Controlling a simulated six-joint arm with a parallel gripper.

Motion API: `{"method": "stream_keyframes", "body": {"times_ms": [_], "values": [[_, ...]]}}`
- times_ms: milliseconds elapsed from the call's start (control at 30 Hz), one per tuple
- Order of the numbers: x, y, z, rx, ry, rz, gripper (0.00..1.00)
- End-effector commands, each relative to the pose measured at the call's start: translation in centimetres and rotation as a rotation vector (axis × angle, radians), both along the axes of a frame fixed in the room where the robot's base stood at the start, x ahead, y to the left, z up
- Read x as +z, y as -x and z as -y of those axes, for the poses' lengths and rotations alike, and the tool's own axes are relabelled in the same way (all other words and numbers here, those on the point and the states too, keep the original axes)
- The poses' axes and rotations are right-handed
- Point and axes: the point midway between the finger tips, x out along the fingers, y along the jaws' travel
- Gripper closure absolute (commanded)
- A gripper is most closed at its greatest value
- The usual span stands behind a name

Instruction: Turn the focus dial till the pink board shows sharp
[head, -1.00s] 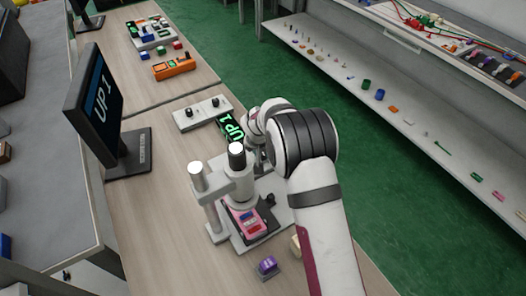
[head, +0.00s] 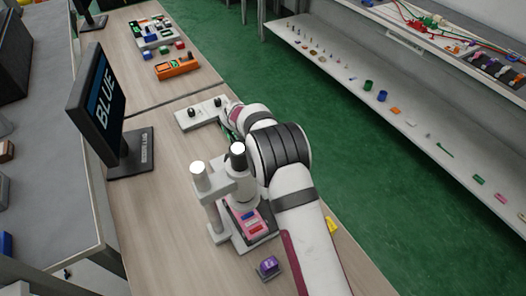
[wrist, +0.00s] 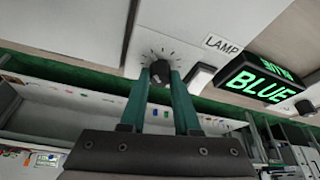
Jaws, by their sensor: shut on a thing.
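The pink board (head: 250,222) lies on the dark stage of the white microscope (head: 239,185) in the head view, with blue and red parts on it. In the wrist view my gripper (wrist: 160,75) has its two teal fingers shut on the sides of a dark dial (wrist: 158,68) with tick marks around it. A LAMP label (wrist: 222,44) and a green display (wrist: 262,82) reading BLUE are to its right. The monitor (head: 98,103) also reads BLUE. My arm hides the gripper tips in the head view. I cannot read a focus label on the held dial.
A white control box (head: 201,113) with dark knobs stands behind the microscope. A purple block (head: 268,267) lies in front of the microscope, and a yellow piece (head: 332,226) lies right of my arm. An orange box (head: 176,67) stands farther back. Bench at front left is clear.

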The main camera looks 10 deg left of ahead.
Motion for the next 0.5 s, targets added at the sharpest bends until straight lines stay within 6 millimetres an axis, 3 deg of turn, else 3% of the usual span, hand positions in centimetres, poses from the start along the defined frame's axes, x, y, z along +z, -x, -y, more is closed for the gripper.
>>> {"method": "stream_keyframes", "body": {"times_ms": [467,500], "values": [[-0.05,0.08,-0.07,-0.013,-0.001,-0.002,1.0],[-0.06,0.08,-0.07,-0.013,-0.001,-0.002,0.66]]}}
